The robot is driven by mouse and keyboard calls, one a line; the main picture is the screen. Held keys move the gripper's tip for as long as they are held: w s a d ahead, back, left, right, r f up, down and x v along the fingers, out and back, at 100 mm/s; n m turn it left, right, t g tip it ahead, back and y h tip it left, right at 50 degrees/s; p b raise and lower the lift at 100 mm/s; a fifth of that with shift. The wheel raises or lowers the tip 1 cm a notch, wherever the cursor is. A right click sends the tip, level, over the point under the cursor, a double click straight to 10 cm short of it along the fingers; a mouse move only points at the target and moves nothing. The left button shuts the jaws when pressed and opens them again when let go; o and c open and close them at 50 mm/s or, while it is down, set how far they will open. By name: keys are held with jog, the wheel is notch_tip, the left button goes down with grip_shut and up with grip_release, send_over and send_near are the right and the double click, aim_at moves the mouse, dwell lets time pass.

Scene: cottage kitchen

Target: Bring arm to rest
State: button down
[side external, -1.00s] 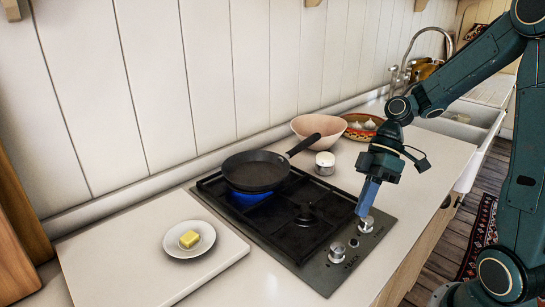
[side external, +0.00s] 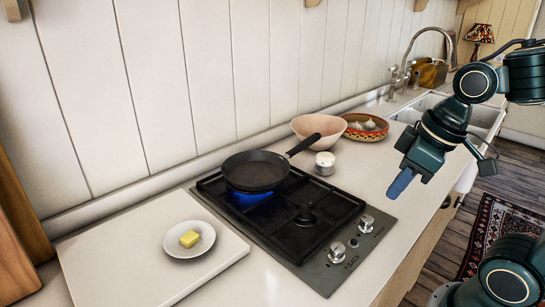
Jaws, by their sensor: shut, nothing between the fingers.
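My gripper (side external: 401,184) is shut and empty. It hangs in the air on the right side of the side external view, above the counter's front edge and to the right of the hob. Its blue fingers point down and to the left, touching nothing. The black hob (side external: 300,228) has a blue flame (side external: 250,198) lit under the black frying pan (side external: 255,171). Two silver knobs sit at the hob's right edge, the far knob (side external: 366,223) and the near knob (side external: 337,252).
A small white-topped pot (side external: 325,163), a pink bowl (side external: 319,129) and a patterned bowl (side external: 366,128) with garlic stand behind the hob. A plate (side external: 206,248) with butter (side external: 189,238) lies on a white board (side external: 112,262) at left. A tap (side external: 405,62) rises by the sink.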

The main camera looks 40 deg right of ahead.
jog(key=shift+s+d+r+m+t+h, duration=0.2)
jog(key=shift+s+r+m+t, duration=0.25)
jog(key=shift+s+r+m, duration=0.2)
jog(key=shift+s+d+r+m+t+h, duration=0.2)
jog(key=shift+s+r+m+t, duration=0.3)
jog(key=shift+s, duration=0.2)
jog(key=shift+f, duration=0.1)
